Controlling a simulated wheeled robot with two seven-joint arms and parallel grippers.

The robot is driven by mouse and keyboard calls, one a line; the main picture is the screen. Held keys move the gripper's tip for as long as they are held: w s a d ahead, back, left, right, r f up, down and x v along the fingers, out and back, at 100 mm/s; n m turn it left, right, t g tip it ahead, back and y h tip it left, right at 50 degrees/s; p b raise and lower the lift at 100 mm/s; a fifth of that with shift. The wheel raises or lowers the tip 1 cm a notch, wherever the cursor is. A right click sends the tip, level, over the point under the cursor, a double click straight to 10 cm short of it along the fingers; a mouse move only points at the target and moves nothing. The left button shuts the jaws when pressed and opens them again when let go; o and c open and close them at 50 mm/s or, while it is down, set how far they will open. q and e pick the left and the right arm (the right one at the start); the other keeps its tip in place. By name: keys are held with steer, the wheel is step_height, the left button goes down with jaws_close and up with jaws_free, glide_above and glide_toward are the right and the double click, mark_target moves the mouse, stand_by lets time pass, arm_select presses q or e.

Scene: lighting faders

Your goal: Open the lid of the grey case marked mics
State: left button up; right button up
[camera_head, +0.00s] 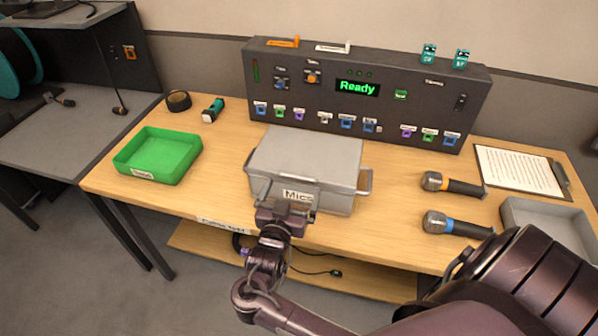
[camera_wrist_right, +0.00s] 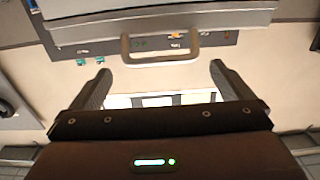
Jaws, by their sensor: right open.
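The grey case (camera_head: 305,158) marked Mics stands on the wooden table with its lid down. Its label (camera_head: 298,196) is on the front, partly hidden by my right gripper. My right gripper (camera_head: 288,190) is at the front of the case, left of its middle, with its jaws apart. In the right wrist view the case (camera_wrist_right: 160,25) fills the top, and a pale U-shaped handle (camera_wrist_right: 162,62) on it lies ahead of and between the open fingers (camera_wrist_right: 160,72). Nothing is held. I cannot tell whether a finger touches the case. My left gripper is not in view.
A dark control panel (camera_head: 370,98) stands close behind the case. A green tray (camera_head: 160,155) is at the left. Two microphones (camera_head: 452,184), a clipboard (camera_head: 520,170) and a grey tray (camera_head: 545,215) are at the right. Bare table lies between the green tray and the case.

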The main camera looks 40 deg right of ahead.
mark_target(297, 179)
steer(key=p+x, duration=0.1)
steer(key=x, duration=0.4)
steer(key=shift+w+d+r, duration=0.1)
steer(key=shift+w+d, duration=0.1)
steer(key=shift+d, duration=0.05)
steer(key=shift+w+d, duration=0.45)
steer(key=shift+d, duration=0.1)
steer(key=c, duration=1.1)
steer(key=shift+p, duration=0.3)
